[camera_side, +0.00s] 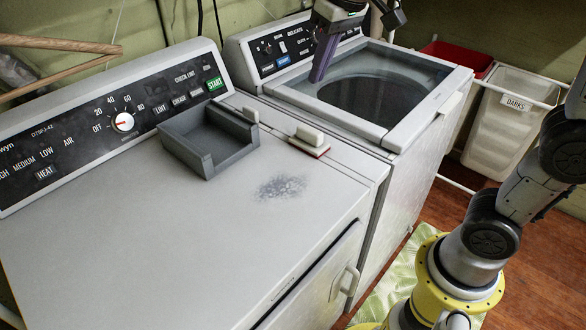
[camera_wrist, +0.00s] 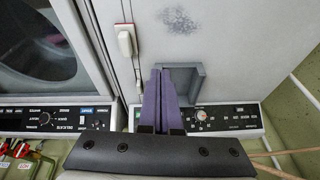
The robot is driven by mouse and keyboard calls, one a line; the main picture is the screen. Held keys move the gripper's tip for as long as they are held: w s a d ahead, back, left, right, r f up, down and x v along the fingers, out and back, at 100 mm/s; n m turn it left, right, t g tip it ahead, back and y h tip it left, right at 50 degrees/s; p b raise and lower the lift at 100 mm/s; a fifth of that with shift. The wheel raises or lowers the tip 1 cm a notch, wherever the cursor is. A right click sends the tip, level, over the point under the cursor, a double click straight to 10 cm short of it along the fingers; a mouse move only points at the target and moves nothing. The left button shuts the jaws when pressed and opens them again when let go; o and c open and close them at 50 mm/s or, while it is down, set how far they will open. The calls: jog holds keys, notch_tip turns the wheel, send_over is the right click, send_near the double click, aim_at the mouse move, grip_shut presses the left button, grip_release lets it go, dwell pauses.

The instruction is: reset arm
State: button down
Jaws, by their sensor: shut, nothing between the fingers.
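My gripper (camera_side: 318,78) has its purple fingers pointing down, in front of the washer's back left part in the side view. The fingers lie together with nothing between them. In the wrist view, the closed fingers (camera_wrist: 160,72) cover part of an open grey tray (camera_wrist: 196,82). The tray (camera_side: 187,145) sits on the dryer top, near its control panel, and looks empty. My gripper appears to be in the air, apart from the tray. Its exact height is hard to tell.
A white block with a red base (camera_side: 310,141) lies near the dryer's right edge. A grey lint smudge (camera_side: 281,187) marks the dryer top (camera_side: 150,250). The washer (camera_side: 440,92) shows its dark drum. A bin labelled DARKS (camera_side: 513,115) stands right. The dryer's front top is clear.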

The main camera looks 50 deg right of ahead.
jog(key=s+d+f+t, duration=0.1)
jog(key=s+d+t, duration=0.15)
jog(key=s, duration=0.85)
jog(key=s+d+f+n, duration=0.1)
jog(key=s+f, duration=0.6)
jog(key=f, duration=0.1)
jog(key=shift+s+f, duration=0.15)
jog(key=shift+f, duration=0.2)
